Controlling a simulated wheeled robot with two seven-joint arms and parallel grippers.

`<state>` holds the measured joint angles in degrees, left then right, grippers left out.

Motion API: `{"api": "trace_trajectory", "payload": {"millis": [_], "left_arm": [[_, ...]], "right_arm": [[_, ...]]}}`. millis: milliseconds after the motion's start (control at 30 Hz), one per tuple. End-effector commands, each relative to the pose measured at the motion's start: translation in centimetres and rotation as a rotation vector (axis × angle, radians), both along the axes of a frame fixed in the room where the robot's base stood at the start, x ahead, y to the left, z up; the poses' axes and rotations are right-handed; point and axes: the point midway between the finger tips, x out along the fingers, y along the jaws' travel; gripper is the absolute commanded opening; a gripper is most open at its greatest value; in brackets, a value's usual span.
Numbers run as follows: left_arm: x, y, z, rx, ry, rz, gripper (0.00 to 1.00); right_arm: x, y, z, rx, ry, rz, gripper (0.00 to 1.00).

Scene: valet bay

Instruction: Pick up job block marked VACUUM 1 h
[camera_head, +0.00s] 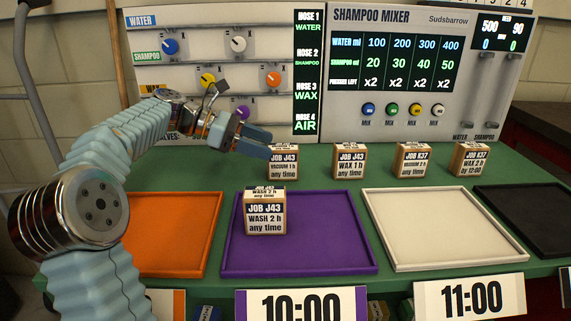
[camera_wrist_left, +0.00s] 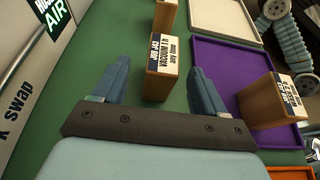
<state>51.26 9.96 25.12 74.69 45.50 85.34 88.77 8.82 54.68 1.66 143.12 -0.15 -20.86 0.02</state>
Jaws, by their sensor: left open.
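The job block marked VACUUM 1 h (camera_head: 283,168), a wooden block with a JOB J43 label reading any time, stands on the green bench behind the purple tray. It also shows in the left wrist view (camera_wrist_left: 160,70), label up. My left gripper (camera_head: 268,145) is open and empty at the block's upper left, partly covering its top in the head view. In the left wrist view the block appears in the gap between the two fingers (camera_wrist_left: 160,68), touching neither visibly. My right gripper is not in view.
A WASH 2 h block (camera_head: 264,216) stands on the purple tray (camera_head: 330,235). Blocks marked WAX 1 h (camera_head: 349,163), another K37 (camera_head: 413,161) and WAX 2 h (camera_head: 470,160) stand to the right. Orange (camera_head: 170,230), cream (camera_head: 440,225) and black trays lie in front; the control panel stands behind.

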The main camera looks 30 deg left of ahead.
Motion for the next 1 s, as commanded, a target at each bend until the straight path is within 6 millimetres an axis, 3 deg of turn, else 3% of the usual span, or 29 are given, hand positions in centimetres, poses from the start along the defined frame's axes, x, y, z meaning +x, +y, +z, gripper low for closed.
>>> {"api": "trace_trajectory", "payload": {"millis": [500, 800, 1000], "left_arm": [[3.0, -5.5, -2.3, -0.001, 0.000, -0.003, 0.72], [3.4, -6.0, -2.6, 0.000, -0.002, 0.001, 0.72], [3.4, -6.0, -2.6, 0.000, -0.002, 0.001, 0.43]], "right_arm": [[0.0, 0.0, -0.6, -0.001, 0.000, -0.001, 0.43], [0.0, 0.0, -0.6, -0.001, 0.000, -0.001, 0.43], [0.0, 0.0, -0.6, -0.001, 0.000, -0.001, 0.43]]}}
